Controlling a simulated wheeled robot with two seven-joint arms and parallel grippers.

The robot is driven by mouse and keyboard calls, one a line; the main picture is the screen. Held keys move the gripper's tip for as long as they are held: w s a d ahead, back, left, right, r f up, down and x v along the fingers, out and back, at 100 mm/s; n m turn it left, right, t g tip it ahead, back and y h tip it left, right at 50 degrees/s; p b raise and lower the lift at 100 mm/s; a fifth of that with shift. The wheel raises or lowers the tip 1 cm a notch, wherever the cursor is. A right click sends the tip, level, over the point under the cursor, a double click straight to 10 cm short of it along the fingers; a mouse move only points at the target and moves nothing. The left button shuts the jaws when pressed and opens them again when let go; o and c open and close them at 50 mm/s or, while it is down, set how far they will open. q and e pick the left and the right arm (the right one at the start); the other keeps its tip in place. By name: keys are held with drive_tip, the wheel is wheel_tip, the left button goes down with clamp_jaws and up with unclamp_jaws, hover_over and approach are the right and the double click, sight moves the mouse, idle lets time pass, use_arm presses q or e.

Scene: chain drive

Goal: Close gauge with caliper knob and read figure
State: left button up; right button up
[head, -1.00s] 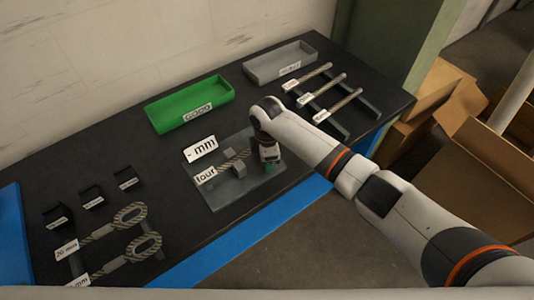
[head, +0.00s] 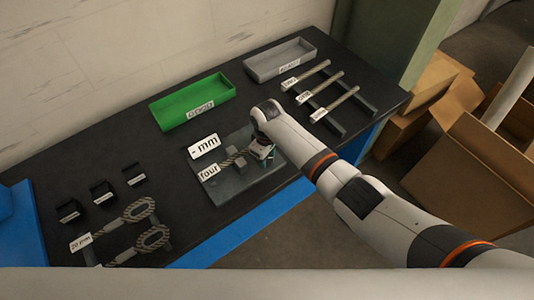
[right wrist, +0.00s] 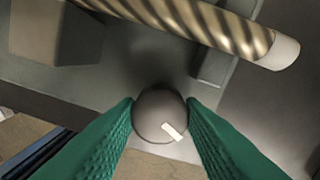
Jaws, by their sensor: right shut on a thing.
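The gauge (head: 232,189) is a grey plate on the bench, with a white display reading "- mm" (head: 204,147) behind it and a label reading "four" (head: 209,171) at its left. A twisted, rope-like bar (head: 229,162) lies across it among grey blocks; the bar also shows in the right wrist view (right wrist: 205,22). My right gripper (head: 266,157) is at the gauge's right end. In the right wrist view its green fingers are shut on the round grey caliper knob (right wrist: 160,114), which carries a white mark. My left gripper is out of view.
A green tray (head: 165,123) and a grey tray (head: 262,75) stand at the back. Several labelled bars (head: 322,92) lie on a rack at the right. Looped rope-like pieces (head: 152,238) and small black blocks (head: 101,193) are at the left. Cardboard boxes stand beyond the bench.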

drive_tip(key=shift+m, duration=0.4)
drive_tip(key=o, duration=1)
drive_tip(key=shift+r, duration=0.1)
wheel_tip(320, 180, up, 12)
drive_tip(key=b, duration=0.2)
